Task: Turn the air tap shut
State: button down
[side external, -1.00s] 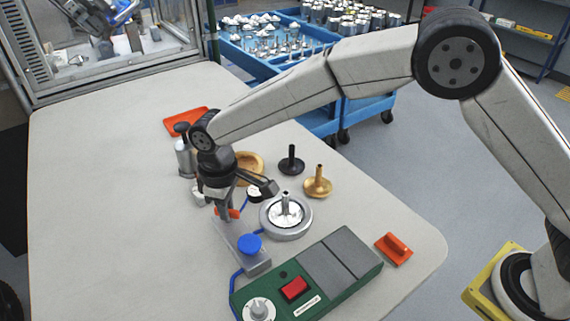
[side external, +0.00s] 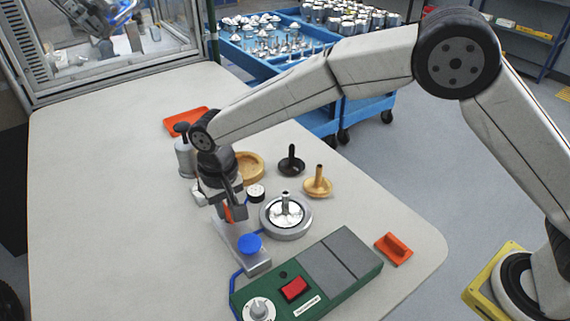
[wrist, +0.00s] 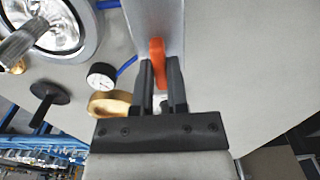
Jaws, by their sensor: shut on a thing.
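The air tap's orange lever (side external: 229,213) sits on a grey metal block (side external: 258,263) near the middle of the table. My gripper (side external: 226,211) points down over the block and is shut on the lever. In the wrist view the orange lever (wrist: 157,50) stands between the two dark fingers (wrist: 161,68), roughly in line with the length of the grey block (wrist: 172,20). The lever's pivot is hidden by my gripper in the side view.
A round chuck (side external: 286,228) with a metal stem stands just right of the block. A green control box (side external: 308,280) lies in front. The left table is clear.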

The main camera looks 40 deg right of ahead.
aim_at(227, 209)
dwell(0.4)
jog(key=c, duration=0.6)
grip_release()
jog(key=shift+c, duration=0.2)
jog(key=shift+r, duration=3.9)
